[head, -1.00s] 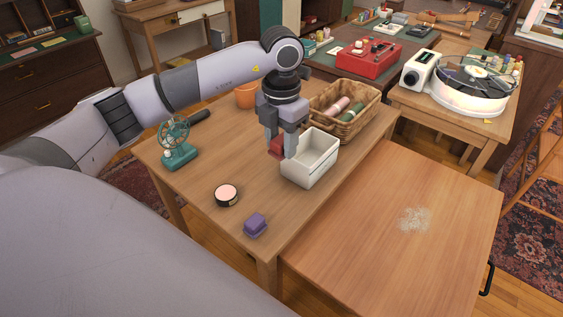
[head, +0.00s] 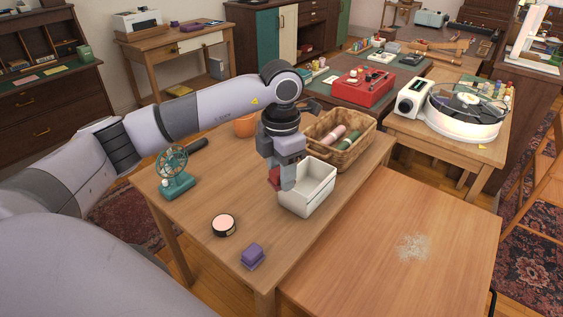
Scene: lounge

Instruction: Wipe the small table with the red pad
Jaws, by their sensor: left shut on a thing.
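My left gripper (head: 279,181) is over the larger wooden table, just left of a white open bin. It is shut on the red pad (head: 273,178), which shows as a small red patch, mostly hidden behind the fingers. I cannot tell whether the pad touches the table. A lower, bare wooden table (head: 360,250) stands at the front right. It has a pale, powdery smudge (head: 413,247) on its top. My right gripper is not in view.
The white bin (head: 308,203) and a wicker basket (head: 350,150) with rolls stand beside my gripper. A purple block (head: 252,256), a round tin (head: 223,225), a teal fan (head: 173,173) and an orange pot (head: 245,126) are also on the larger table. The smudged table is otherwise clear.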

